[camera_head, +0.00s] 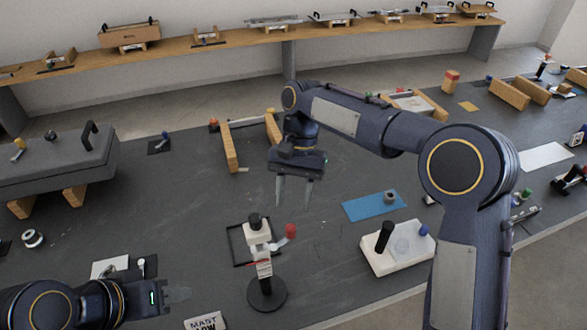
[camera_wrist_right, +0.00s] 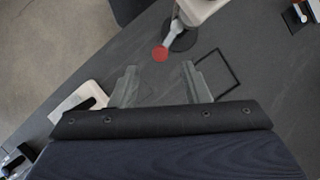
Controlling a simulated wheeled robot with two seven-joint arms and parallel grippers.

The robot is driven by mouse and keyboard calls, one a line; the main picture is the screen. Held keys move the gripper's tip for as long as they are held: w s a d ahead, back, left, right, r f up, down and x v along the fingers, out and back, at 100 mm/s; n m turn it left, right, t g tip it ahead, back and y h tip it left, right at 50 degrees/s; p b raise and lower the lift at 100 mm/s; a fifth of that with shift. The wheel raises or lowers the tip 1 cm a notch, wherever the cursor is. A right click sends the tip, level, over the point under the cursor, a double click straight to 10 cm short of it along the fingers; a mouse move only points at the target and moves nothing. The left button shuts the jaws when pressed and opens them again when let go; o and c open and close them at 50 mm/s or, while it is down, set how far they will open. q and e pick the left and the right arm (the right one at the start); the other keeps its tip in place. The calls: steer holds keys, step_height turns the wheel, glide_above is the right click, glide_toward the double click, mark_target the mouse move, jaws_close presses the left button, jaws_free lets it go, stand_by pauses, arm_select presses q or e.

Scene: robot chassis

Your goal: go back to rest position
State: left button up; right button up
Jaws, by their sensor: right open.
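My right gripper (camera_head: 293,192) hangs over the middle of the dark table in the head view, fingers pointing down and apart, with nothing between them. In the right wrist view its two fingers (camera_wrist_right: 160,85) are also spread and empty. My right arm reaches in from the right side of the picture. My left gripper (camera_head: 178,295) is low at the left, over the near part of the table, pointing right. I see nothing held in it, but its finger gap is not clear. The dark table (camera_head: 190,210) lies below both grippers.
A white device with a red knob (camera_head: 290,231) stands on a round black base in front of my right gripper; the knob (camera_wrist_right: 160,53) shows in the wrist view. A white block with a black handle (camera_head: 395,262), a blue mat (camera_head: 374,205) and wooden bars (camera_head: 229,147) lie around.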

steer(key=s+d+r+n+t+y, duration=0.1)
steer(key=s+d+r+t, duration=0.15)
steer(key=s+d, duration=0.4)
steer(key=s+d+r+t+y, duration=0.1)
steer(key=s+d+r+t, duration=0.15)
steer(key=d, duration=0.65)
steer(key=s+d+f+t, duration=0.2)
steer(key=s, duration=0.4)
steer(key=s+d+f+t, duration=0.3)
steer(key=s, duration=0.4)
steer(key=shift+s+y, duration=0.25)
steer(key=shift+y, duration=0.05)
